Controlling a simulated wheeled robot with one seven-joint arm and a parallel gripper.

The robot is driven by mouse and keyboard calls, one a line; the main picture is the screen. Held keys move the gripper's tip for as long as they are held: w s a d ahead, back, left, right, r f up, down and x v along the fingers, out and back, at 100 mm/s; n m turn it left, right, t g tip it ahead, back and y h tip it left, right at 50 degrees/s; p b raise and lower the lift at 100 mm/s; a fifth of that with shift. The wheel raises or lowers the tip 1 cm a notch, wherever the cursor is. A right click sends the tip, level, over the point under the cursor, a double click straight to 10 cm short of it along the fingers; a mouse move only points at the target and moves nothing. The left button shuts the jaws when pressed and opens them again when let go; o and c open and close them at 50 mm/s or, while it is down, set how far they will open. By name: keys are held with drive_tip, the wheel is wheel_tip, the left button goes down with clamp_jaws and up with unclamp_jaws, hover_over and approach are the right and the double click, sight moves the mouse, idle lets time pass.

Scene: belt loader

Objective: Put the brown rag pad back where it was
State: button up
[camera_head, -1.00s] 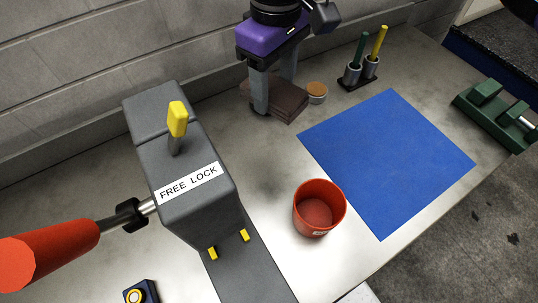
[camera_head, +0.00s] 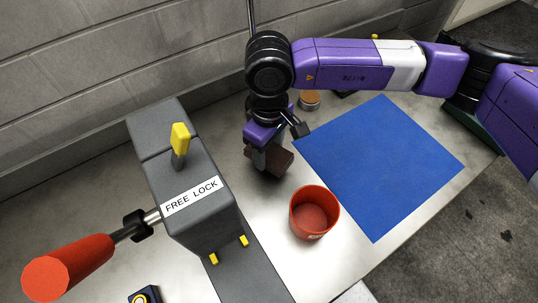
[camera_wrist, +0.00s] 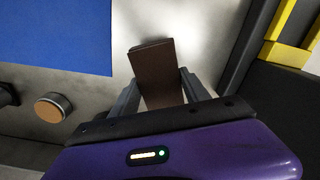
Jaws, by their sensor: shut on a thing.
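The brown rag pad (camera_head: 279,161) is held between the fingers of my gripper (camera_head: 265,160), which is shut on it. The pad looks tilted in the head view, left of the blue mat. Whether it touches the bench top cannot be told. In the wrist view the pad (camera_wrist: 158,72) stands out past the two grey fingers of my gripper (camera_wrist: 165,95), over pale bench surface. My gripper's own body hides part of the pad in both views.
A red-orange tub (camera_head: 314,212) stands just in front of my gripper. The grey FREE LOCK housing (camera_head: 190,190) with a red handle (camera_head: 68,268) is to the left. The blue mat (camera_head: 385,165) lies clear to the right. A small tan-topped round tin (camera_head: 309,99) stands behind.

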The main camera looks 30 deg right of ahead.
sight(269, 159)
drive_tip(key=shift+f, duration=1.75)
drive_tip(key=shift+f, duration=0.15)
drive_tip(key=o, duration=1.3)
wheel_tip(269, 159, up, 12)
drive_tip(key=shift+r+b, duration=0.2)
drive_tip(key=shift+b, duration=0.55)
